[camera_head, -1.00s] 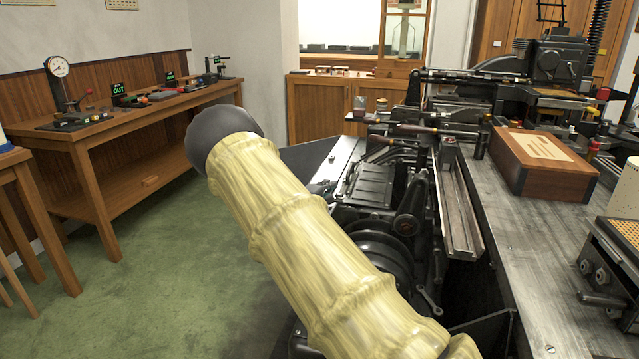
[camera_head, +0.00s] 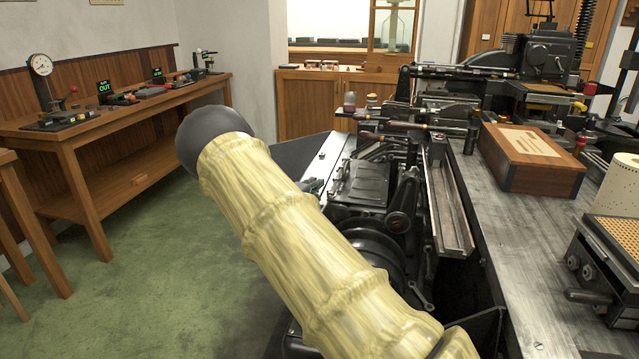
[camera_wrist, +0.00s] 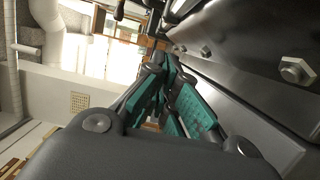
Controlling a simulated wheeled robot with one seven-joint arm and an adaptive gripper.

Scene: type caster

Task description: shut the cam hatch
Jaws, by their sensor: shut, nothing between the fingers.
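The black casting machine (camera_head: 385,220) stands in the middle of the head view. A flat dark panel (camera_head: 362,184) on its top may be the cam hatch; I cannot tell for sure, nor whether it is open. My sleeved arm crosses in front of the machine and hides its lower left part. In the wrist view my gripper (camera_wrist: 175,95), with teal pads, is shut and empty. It is beside a dark metal surface with bolts (camera_wrist: 240,55); contact cannot be told.
A wooden box (camera_head: 530,158) sits on the grey metal bench to the right, with a perforated block (camera_head: 610,250) nearer. A wooden side table (camera_head: 120,125) with a gauge and small devices stands at the left wall. The green floor between is clear.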

